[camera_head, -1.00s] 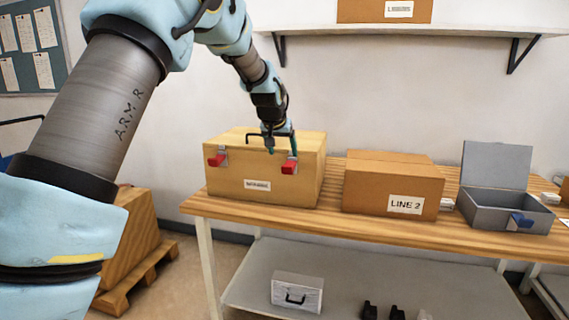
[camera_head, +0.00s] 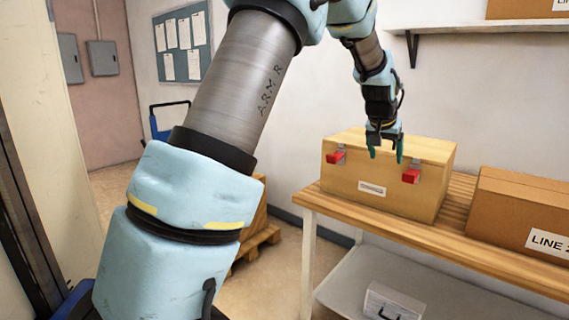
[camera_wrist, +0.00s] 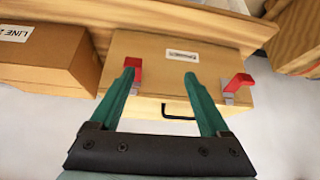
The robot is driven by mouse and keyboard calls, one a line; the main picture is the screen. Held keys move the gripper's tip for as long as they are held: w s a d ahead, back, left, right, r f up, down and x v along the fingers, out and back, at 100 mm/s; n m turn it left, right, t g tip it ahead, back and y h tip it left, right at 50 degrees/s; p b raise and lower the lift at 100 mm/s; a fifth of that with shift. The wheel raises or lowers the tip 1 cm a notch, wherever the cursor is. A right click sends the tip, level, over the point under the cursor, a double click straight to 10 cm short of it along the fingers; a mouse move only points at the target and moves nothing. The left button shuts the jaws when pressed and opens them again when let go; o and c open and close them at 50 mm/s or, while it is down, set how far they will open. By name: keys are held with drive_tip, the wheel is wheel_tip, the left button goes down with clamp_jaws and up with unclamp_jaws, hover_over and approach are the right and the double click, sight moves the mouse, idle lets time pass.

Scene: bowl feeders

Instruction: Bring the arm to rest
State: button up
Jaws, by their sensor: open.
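My gripper (camera_head: 385,152) is open and empty. In the head view it hangs from my raised arm in front of or above the wooden case (camera_head: 388,190), which has two red latches and a white label. In the wrist view my gripper's two green fingers (camera_wrist: 160,75) are spread, with the wooden case (camera_wrist: 148,50) beyond them. The red latches (camera_wrist: 236,84) show to either side, and the dark handle (camera_wrist: 180,114) shows between the fingers. I cannot tell the exact gap between fingers and case.
A cardboard box marked LINE 2 (camera_head: 520,215) stands right of the case on the wooden bench (camera_head: 420,235). A white case (camera_head: 392,302) sits on the lower shelf. A wall shelf (camera_head: 450,27) is above. Open floor (camera_head: 115,200) lies at the left.

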drive_tip(key=s+a+f+n+g+y, duration=0.1)
drive_tip(key=s+a+f+n, duration=0.15)
drive_tip(key=a, duration=0.95)
drive_tip(key=s+a+f+n+y, duration=0.1)
drive_tip(key=s+a+f+y, duration=0.15)
drive_tip(key=a, duration=0.95)
drive_tip(key=s+a+f+n+g, duration=0.1)
drive_tip(key=s+a+f, duration=0.1)
drive_tip(key=s+a, duration=0.5)
drive_tip(key=s+a+f+n+g, duration=0.1)
drive_tip(key=s+a+f+n, duration=0.1)
drive_tip(key=s+a, duration=0.6)
drive_tip(key=shift+s+a+f+g, duration=0.2)
drive_tip(key=shift+s+f+g, duration=0.1)
drive_tip(key=shift+s+f, duration=0.5)
drive_tip(key=shift+w+y, duration=0.15)
drive_tip(key=shift+y, duration=0.1)
drive_tip(key=shift+c, duration=0.3)
